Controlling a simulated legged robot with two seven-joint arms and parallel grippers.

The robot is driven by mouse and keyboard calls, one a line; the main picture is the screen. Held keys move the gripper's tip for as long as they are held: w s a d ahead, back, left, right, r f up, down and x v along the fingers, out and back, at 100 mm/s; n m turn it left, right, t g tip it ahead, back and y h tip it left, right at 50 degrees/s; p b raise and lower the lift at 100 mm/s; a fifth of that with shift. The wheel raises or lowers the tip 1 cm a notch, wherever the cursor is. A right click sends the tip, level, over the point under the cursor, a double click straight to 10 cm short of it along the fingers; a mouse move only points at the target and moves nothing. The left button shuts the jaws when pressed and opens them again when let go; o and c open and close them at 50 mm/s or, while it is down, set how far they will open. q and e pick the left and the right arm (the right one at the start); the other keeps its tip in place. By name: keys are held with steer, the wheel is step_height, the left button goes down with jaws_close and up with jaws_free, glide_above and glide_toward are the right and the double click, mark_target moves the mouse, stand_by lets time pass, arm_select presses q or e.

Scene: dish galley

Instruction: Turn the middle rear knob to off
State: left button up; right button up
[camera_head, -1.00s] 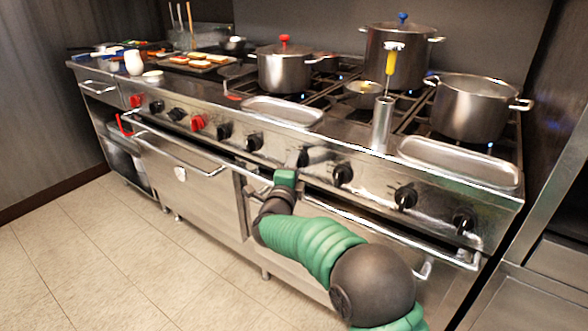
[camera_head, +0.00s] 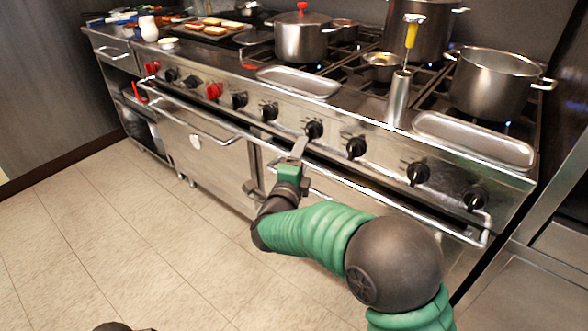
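A row of knobs lines the stove's steel front panel. The black knob (camera_head: 314,130) near the middle is closest to my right gripper; other black knobs sit at its left (camera_head: 269,112) and right (camera_head: 356,147). No readable label shows which one is the middle rear knob. My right gripper (camera_head: 300,147) reaches up from the front rail, its grey finger part just below and left of the near knob. Contact is not clear, and its finger gap cannot be made out.
An oven handle rail (camera_head: 375,203) runs below the knobs, close to my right arm. Pots, including a large one (camera_head: 493,86), stand on the burners, with small blue flames visible. A steel cylinder (camera_head: 398,98) holds a yellow-handled utensil. Tiled floor lies clear at left.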

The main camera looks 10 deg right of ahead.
steer(key=p+v, duration=0.1)
steer(key=v, duration=0.7)
